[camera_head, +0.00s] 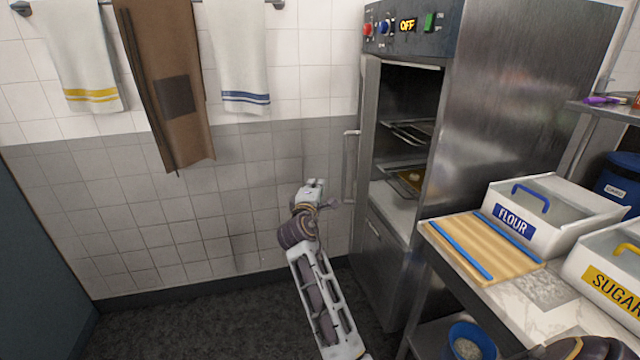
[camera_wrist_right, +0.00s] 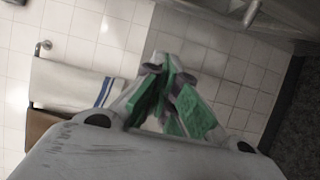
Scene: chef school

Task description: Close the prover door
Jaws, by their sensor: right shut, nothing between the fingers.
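The prover (camera_head: 520,100) is a tall steel cabinet right of centre in the head view. Its upper compartment is open and shows wire racks and a tray (camera_head: 411,178). The open prover door (camera_head: 367,135) is seen nearly edge-on at the cabinet's left side, with its upright bar handle (camera_head: 349,168) facing left. My right gripper (camera_head: 324,197) is just left of the handle and appears apart from it. In the right wrist view its green-padded fingers (camera_wrist_right: 157,68) meet at the tips with nothing between them. My left gripper is not in view.
A counter at right holds a wooden board (camera_head: 480,250), a flour bin (camera_head: 550,212) and a sugar bin (camera_head: 610,270). Several towels and a brown apron (camera_head: 165,80) hang on the tiled wall behind. The dark floor (camera_head: 200,320) left of my arm is clear.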

